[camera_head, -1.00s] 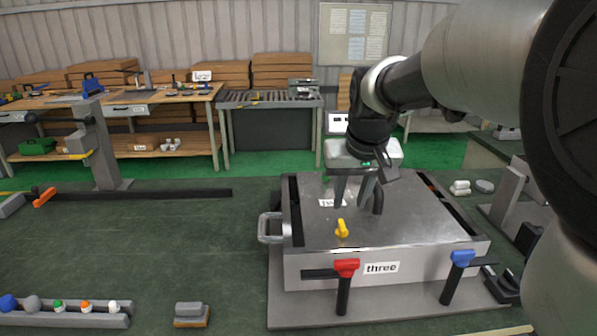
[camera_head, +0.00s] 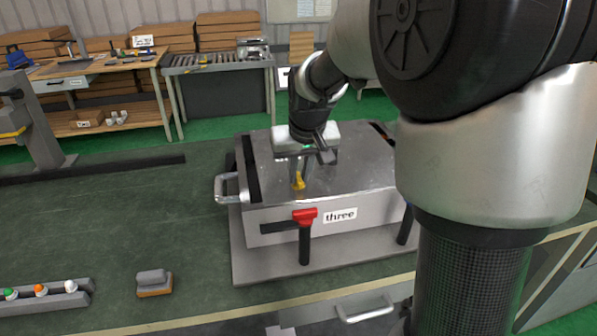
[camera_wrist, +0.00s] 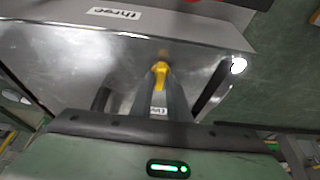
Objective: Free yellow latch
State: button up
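The yellow latch (camera_head: 299,181) stands on the top of the metal box (camera_head: 350,172), near its front edge. It also shows in the wrist view (camera_wrist: 160,72), at the tips of my fingers. My gripper (camera_head: 300,174) points down at the latch from above. In the wrist view my gripper (camera_wrist: 160,84) has its two grey fingers apart, with a small label on the box visible between them. The tips lie close on either side of the latch; whether they touch it cannot be told. The latch's lower part is partly hidden.
A red-topped clamp (camera_head: 305,217) stands at the box front beside the label "three" (camera_head: 340,215). A metal handle (camera_head: 229,188) sticks out on the left. The floor at left is open, with a small block (camera_head: 154,283).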

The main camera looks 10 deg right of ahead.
grip_shut()
jog(key=shift+n, duration=0.3)
jog(key=n, duration=0.1)
jog(key=n+y, duration=0.1)
jog(key=n, duration=0.1)
jog(key=shift+w+d+n+y+b, duration=0.1)
jog(key=shift+d+n+y+b, duration=0.2)
jog(key=shift+b, duration=0.1)
jog(key=n, duration=0.2)
jog(key=n+g+y+b, duration=0.1)
jog(key=n, duration=0.1)
jog(key=shift+w+n+y, duration=0.1)
jog(key=shift+n+y, duration=0.2)
jog(key=n+g, duration=0.1)
jog(key=n, duration=0.1)
jog(key=n+g+y+p, duration=0.1)
jog(key=n, duration=0.2)
jog(key=shift+w+d+r, duration=0.1)
jog(key=shift+w, duration=0.05)
jog(key=shift+w+n+g+p, duration=0.1)
jog(key=shift+n+g+p, duration=0.75)
jog(key=shift+n, duration=1.15)
jog(key=shift+o, duration=2.4)
grip_release()
